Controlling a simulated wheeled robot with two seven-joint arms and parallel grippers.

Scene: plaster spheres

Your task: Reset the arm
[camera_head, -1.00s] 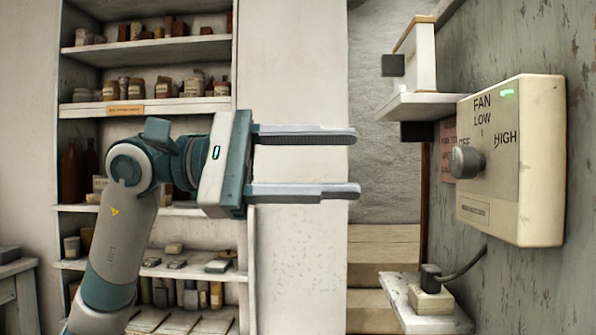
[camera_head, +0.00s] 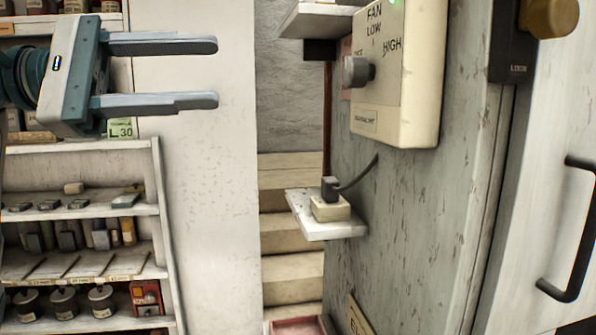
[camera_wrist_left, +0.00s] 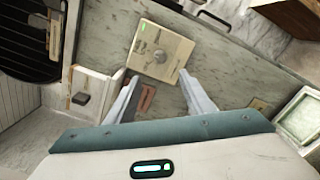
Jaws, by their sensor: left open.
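My left gripper (camera_head: 214,73) is at the upper left of the head view, its two long grey fingers level, spread apart and empty, pointing right. The cream fan control box (camera_head: 408,95) is on the grey wall to its right, with a round grey knob (camera_head: 356,70) facing the gripper across a clear gap. The box's top is cut off in the head view. In the left wrist view the box (camera_wrist_left: 138,60) lies beyond the open fingers (camera_wrist_left: 160,80), with the knob (camera_wrist_left: 159,57) between their lines and a small green light lit. My right gripper is not in view.
A small ledge (camera_head: 318,228) below the box holds a plug block (camera_head: 330,207) with a cable. Another ledge (camera_head: 305,20) juts out above. Shelves (camera_head: 85,210) with jars stand at left. A white door with a black handle (camera_head: 575,230) is at right. Steps (camera_head: 290,240) lie behind.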

